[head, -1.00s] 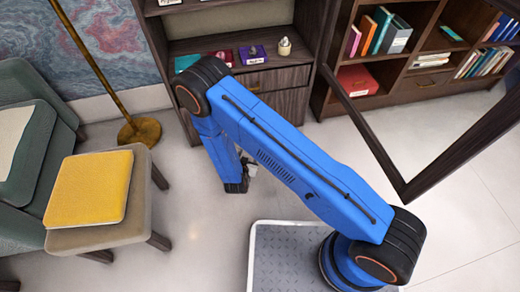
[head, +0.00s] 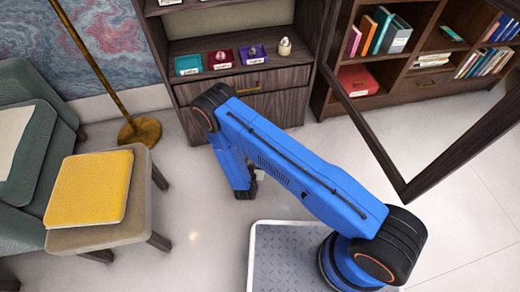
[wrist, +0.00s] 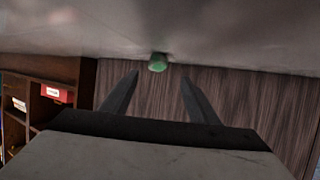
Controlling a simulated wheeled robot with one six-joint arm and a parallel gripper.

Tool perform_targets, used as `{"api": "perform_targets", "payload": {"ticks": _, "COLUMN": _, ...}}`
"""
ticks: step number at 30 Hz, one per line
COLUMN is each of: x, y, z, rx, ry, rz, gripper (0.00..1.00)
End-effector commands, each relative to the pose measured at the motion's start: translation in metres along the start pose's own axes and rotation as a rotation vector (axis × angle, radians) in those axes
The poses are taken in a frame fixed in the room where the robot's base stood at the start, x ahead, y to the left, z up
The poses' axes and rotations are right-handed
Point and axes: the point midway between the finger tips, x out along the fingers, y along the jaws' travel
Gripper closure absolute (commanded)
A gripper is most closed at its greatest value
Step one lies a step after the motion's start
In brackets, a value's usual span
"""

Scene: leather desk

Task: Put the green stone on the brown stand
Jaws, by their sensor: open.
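The green stone (wrist: 158,62) is small and shows in the wrist view beyond my fingertips, close to the line where pale floor meets dark wood. That view looks upside down, with the floor at the top. My gripper (wrist: 160,82) is open and empty, its two dark fingers spread on either side of the stone's line of sight. In the head view my gripper (head: 246,192) hangs low over the floor, partly hidden by the arm. The green stone is not visible there. I cannot make out the brown stand for certain in either view.
On the cabinet shelf stand a teal tray (head: 188,65), a red tray (head: 221,60), a purple tray (head: 253,55) and a small pale egg-shaped object (head: 285,47). A bookcase (head: 415,65) stands right.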

Motion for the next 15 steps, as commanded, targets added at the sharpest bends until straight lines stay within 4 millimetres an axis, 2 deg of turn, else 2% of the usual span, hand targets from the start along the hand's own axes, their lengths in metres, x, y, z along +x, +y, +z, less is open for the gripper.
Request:
{"api": "perform_targets", "payload": {"ticks": 1, "x": 0.009, "y": 0.001, "z": 0.000, "rx": 0.003, "ry": 0.001, "rz": 0.002, "gripper": 0.45}}
{"api": "perform_targets", "payload": {"ticks": 6, "x": 0.029, "y": 0.000, "z": 0.000, "rx": 0.002, "ry": 0.000, "rz": 0.001, "gripper": 0.45}}
{"api": "perform_targets", "payload": {"ticks": 15, "x": 0.043, "y": 0.002, "z": 0.001, "rx": 0.001, "ry": -0.001, "rz": 0.001, "gripper": 0.45}}
